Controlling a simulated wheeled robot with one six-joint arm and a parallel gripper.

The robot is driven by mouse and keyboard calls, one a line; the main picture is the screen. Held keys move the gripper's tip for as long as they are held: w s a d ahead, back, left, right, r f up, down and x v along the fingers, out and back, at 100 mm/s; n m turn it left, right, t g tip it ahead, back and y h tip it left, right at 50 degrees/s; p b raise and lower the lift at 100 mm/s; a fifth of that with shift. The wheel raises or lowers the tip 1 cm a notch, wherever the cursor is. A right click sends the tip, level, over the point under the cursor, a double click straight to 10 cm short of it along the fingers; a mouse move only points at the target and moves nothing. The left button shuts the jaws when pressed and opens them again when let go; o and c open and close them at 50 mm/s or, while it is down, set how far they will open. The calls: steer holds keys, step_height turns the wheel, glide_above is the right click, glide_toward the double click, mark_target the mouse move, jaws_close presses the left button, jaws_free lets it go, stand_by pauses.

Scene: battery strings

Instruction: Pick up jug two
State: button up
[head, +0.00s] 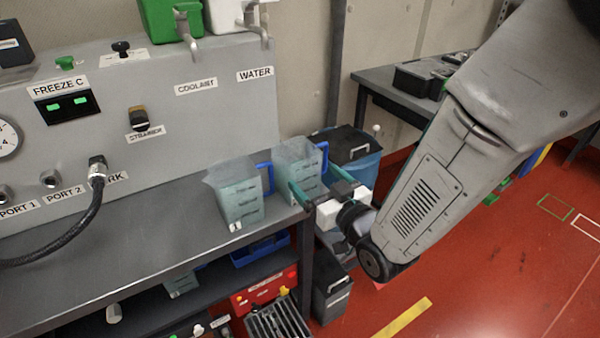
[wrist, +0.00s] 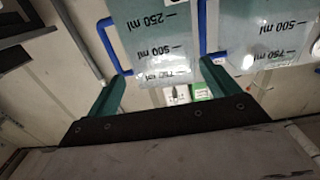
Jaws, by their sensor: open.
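Two clear measuring jugs with blue handles stand on the grey bench. The right jug (head: 298,165) stands near the bench's right end. I cannot tell whether the fingers touch the jug.
A grey panel (head: 180,110) with ports and gauges stands behind the jugs. A black hose (head: 75,235) lies over the bench's left part. A blue bin with a dark lid (head: 355,160) stands beyond the right jug. Red and dark boxes (head: 265,288) sit below the bench.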

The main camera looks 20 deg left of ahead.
mark_target(288, 151)
steer(key=shift+a, duration=0.35)
steer(key=x, duration=0.7)
steer(key=shift+w+a+r, duration=0.1)
steer(key=shift+w, duration=0.05)
steer(key=c, duration=1)
